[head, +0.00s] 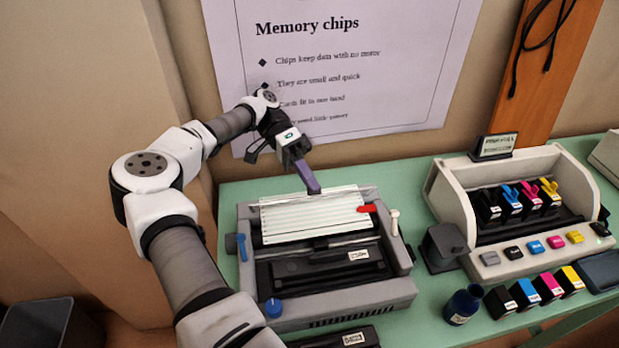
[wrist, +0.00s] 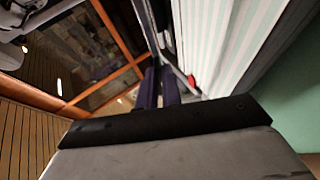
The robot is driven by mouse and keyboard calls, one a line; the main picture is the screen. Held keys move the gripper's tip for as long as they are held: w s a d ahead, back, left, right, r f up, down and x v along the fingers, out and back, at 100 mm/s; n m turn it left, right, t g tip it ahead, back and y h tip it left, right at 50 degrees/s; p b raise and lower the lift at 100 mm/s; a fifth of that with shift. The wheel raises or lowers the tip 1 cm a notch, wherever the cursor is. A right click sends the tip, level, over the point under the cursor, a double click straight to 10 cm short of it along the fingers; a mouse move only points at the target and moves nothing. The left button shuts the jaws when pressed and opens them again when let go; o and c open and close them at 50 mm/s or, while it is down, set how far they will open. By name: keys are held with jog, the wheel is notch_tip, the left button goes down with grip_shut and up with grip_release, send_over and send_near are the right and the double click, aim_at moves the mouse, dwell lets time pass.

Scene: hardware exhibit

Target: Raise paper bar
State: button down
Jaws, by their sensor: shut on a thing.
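The printer (head: 345,300) is grey and stands on the green table, with striped paper (head: 310,220) lying over its top. The paper bar (head: 367,189) is a thin pale bar along the back edge of the paper, partly hidden by my fingers. My gripper (head: 315,190) points down at the middle of that edge, its purple fingers shut on the bar. In the wrist view the purple fingers (wrist: 160,88) are close together beside the striped paper (wrist: 230,45); the grip itself is hard to see there.
A red tab (head: 366,209) and a white lever (head: 394,222) are at the printer's right, a blue knob (head: 273,307) at its front left. To the right stand a dark block (head: 443,246), an ink bottle (head: 462,304) and a cartridge printer (head: 440,190). A poster (head: 340,60) hangs behind.

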jog(key=c, duration=1.6)
grip_release()
jog(key=shift+o, duration=0.2)
jog(key=shift+f, duration=0.1)
